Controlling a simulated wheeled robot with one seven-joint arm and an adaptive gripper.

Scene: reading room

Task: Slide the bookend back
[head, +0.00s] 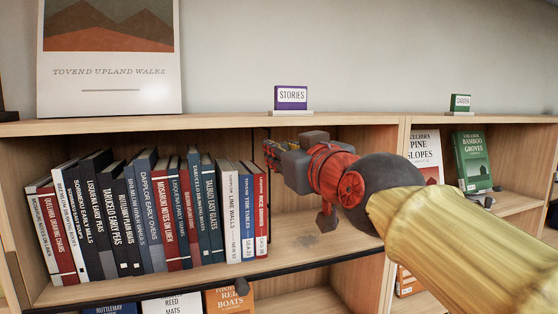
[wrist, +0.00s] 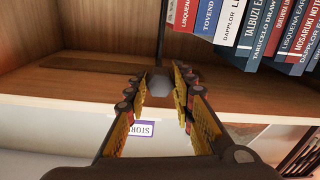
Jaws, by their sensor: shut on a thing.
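A row of upright books (head: 150,215) stands on the upper shelf, ending at the right with a red book (head: 261,215). Just right of it, the thin dark bookend (head: 263,145) is mostly hidden behind the books and my gripper. My gripper (head: 270,152) reaches into the shelf bay from the right, at the top of the row's right end. In the wrist view, my gripper (wrist: 161,88) is shut on a grey knob (wrist: 160,90), which seems to belong to the bookend; its dark upright edge (wrist: 162,35) shows beyond, beside the books.
A purple STORIES sign (head: 291,98) stands on the bookcase top above my gripper. A divider (head: 396,180) separates the bay from one with green books (head: 471,160). The shelf floor right of the row is bare. A dark strip runs along the shelf's front edge.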

